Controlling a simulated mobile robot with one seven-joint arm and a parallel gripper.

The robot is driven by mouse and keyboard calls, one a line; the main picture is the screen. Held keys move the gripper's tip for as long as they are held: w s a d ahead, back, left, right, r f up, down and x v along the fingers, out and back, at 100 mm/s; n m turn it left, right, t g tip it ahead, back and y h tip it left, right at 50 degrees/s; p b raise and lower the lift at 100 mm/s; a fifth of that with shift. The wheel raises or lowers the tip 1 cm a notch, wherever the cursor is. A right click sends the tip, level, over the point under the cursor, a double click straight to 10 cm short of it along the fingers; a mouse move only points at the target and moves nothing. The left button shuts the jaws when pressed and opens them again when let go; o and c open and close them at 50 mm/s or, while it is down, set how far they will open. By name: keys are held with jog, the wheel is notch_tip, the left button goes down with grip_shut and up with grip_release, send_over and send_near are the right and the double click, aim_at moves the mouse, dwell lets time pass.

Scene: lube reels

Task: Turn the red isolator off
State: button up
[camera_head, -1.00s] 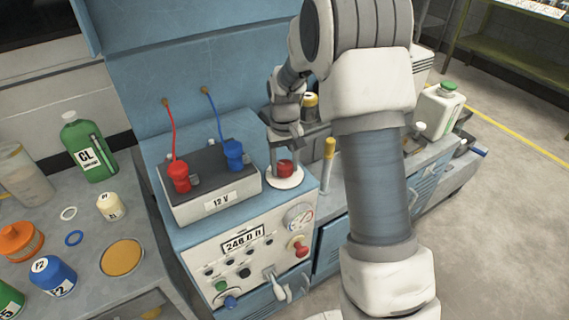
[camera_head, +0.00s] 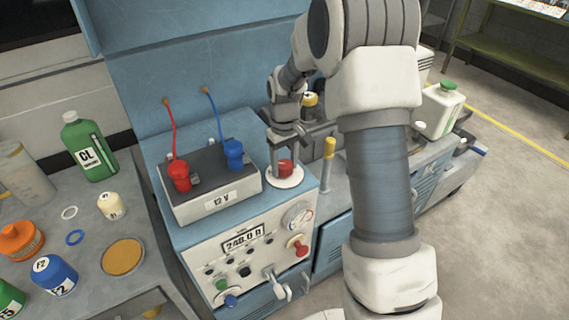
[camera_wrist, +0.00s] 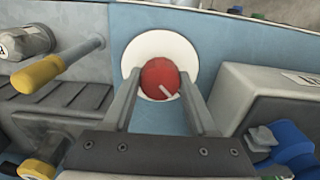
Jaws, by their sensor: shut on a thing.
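The red isolator (camera_head: 286,168) is a round red knob on a white disc (camera_head: 285,180), on top of the blue cabinet right of the 12 V battery. In the wrist view the red knob (camera_wrist: 160,79) shows a pale mark on its face, slanting to the lower right, with the white disc (camera_wrist: 159,43) around it. My gripper (camera_wrist: 160,92) has a finger on each side of the knob and is shut on it. In the head view my gripper (camera_head: 286,152) comes down on the knob from above.
The 12 V battery (camera_head: 220,202), with red and blue terminal clamps, stands just left of the knob. A yellow-topped lever (camera_head: 329,148) stands close on its right. The cabinet front carries a display (camera_head: 243,237), a gauge (camera_head: 298,216) and a red handle (camera_head: 297,246).

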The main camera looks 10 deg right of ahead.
aim_at(285, 164)
jog(key=o, duration=1.4)
jog(key=shift+c, duration=0.2)
jog(key=shift+r, duration=0.1)
notch_tip(285, 164, up, 17)
jog(key=p, duration=0.2)
jog(key=shift+r, duration=0.2)
